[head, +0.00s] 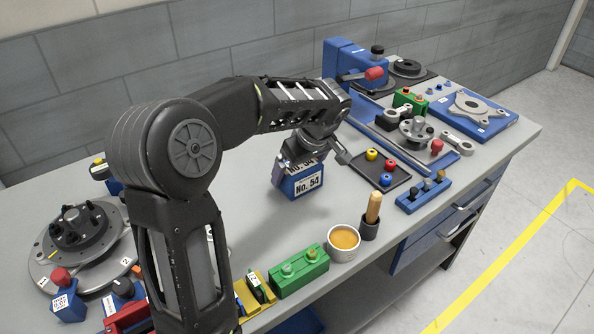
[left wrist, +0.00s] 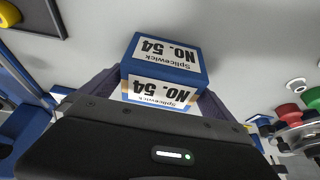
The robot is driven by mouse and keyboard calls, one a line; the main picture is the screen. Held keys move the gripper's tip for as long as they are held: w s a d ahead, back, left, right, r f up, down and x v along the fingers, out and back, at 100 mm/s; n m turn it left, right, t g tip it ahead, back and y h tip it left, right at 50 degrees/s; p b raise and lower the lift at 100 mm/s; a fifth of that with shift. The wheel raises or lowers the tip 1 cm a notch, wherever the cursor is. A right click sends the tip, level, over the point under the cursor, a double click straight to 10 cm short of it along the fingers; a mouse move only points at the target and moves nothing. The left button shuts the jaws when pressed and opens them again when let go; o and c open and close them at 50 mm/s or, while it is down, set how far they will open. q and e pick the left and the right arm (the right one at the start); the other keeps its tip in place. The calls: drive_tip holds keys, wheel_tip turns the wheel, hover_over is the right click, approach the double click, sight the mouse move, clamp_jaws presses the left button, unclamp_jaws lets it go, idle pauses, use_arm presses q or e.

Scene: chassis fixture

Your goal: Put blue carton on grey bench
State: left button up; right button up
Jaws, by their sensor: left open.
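The blue carton (head: 303,187) with white "No. 54" labels stands on the grey bench (head: 235,190), near its middle. In the left wrist view the carton (left wrist: 165,62) lies straight ahead, its labels upside down, with the fingers on either side of its near end. My left gripper (head: 303,164) is over the carton from above and hides part of its top. The jaws are open; I cannot tell whether a finger touches the carton. My right gripper is not in view.
A dark tray (head: 397,176) with coloured knobs lies right of the carton. A cup of orange-brown contents (head: 343,240), a wooden-handled tool (head: 373,208) and a green block (head: 299,272) line the front edge. A round fixture (head: 75,240) stands left. Bare bench surrounds the carton.

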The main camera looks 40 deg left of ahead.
use_arm(q)
drive_tip(key=v, duration=1)
drive_tip(key=shift+d+r, duration=0.2)
drive_tip(key=shift+r, duration=0.05)
drive_tip(key=shift+s, duration=0.1)
